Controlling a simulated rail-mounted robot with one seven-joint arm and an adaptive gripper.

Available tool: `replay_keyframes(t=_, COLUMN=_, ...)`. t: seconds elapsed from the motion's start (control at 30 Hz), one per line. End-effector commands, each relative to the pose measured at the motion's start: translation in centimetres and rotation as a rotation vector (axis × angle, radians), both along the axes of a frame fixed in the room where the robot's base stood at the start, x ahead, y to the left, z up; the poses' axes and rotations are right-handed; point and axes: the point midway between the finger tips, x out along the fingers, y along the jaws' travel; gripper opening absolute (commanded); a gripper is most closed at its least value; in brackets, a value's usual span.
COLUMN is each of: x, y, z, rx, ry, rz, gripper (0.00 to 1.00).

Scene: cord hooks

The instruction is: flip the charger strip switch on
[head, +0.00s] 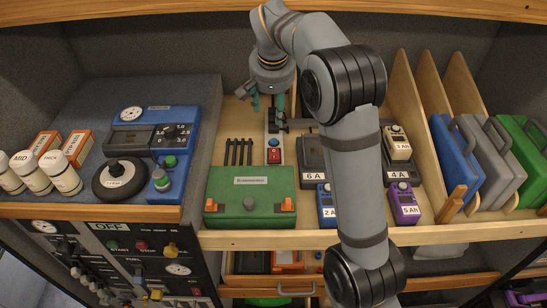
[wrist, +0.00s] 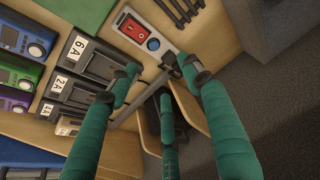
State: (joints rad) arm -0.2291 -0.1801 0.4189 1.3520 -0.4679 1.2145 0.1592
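The charger strip (head: 275,163) is a narrow pale panel in the middle of the wooden shelf, behind the green case. It carries a red rocker switch (head: 274,156) and a round blue button (head: 273,143). In the wrist view, the red switch (wrist: 134,30) and blue button (wrist: 153,44) lie near the top, beyond my fingertips. I cannot tell which way the rocker is set. My gripper (head: 268,108) has teal fingers pointing down behind the switch. Its fingers (wrist: 158,73) are spread apart with nothing between them, and no contact with the switch shows.
Chargers (head: 313,153) with batteries stand right of the strip, partly hidden by my arm. Black rods (head: 239,152) lie to its left. The green case (head: 250,204) is in front. Wooden dividers (head: 407,85) rise at the right. A blue machine (head: 150,140) stands left.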

Motion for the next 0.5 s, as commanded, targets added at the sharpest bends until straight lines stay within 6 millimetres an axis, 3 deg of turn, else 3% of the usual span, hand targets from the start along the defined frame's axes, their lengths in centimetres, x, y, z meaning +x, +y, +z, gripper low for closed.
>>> replay_keyframes(t=0.2, x=-3.4, y=-0.3, z=-0.3, rx=-0.033, ry=0.124, rz=0.051, gripper=0.35)
replay_keyframes(t=0.5, x=-3.5, y=-0.4, z=-0.3, rx=-0.041, ry=0.128, rz=0.074, gripper=0.17)
